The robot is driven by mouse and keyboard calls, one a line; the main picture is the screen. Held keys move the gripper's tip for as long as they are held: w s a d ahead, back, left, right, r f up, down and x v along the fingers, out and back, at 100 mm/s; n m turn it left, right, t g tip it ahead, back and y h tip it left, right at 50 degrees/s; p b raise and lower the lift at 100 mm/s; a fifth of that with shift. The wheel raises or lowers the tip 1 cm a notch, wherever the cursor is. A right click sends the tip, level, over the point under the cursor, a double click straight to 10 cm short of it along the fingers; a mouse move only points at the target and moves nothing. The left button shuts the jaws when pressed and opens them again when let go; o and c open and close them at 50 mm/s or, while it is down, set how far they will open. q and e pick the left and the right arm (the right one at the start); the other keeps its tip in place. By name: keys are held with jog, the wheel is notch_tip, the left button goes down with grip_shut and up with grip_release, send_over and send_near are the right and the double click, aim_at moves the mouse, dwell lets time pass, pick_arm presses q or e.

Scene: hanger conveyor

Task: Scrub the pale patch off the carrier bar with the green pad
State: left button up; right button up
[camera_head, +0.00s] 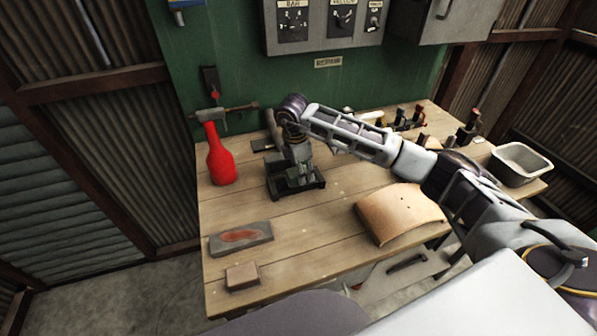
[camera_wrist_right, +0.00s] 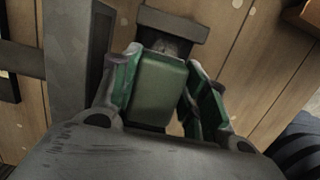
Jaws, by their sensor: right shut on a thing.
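My right gripper (camera_head: 297,174) points down over a dark frame (camera_head: 312,189) on the workbench. In the right wrist view my right gripper (camera_wrist_right: 162,64) is shut on the green pad (camera_wrist_right: 159,92), a block held between its two fingers. A dark grey bar (camera_wrist_right: 72,65) runs along the left of that view, and a shorter dark crosspiece (camera_wrist_right: 172,22) lies just beyond the fingertips. I cannot tell for certain which is the carrier bar, or whether the pad touches it. I cannot make out a pale patch. My left gripper is not in view.
A red bottle (camera_head: 220,158) stands left of the frame. A grey block with a reddish top (camera_head: 240,238) and a small brown block (camera_head: 242,276) lie at front left. A curved tan piece (camera_head: 400,212) and a grey bin (camera_head: 520,164) are right. The bench's front middle is clear.

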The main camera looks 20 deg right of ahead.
jog(key=shift+d, duration=0.5)
jog(key=shift+d+f, duration=0.1)
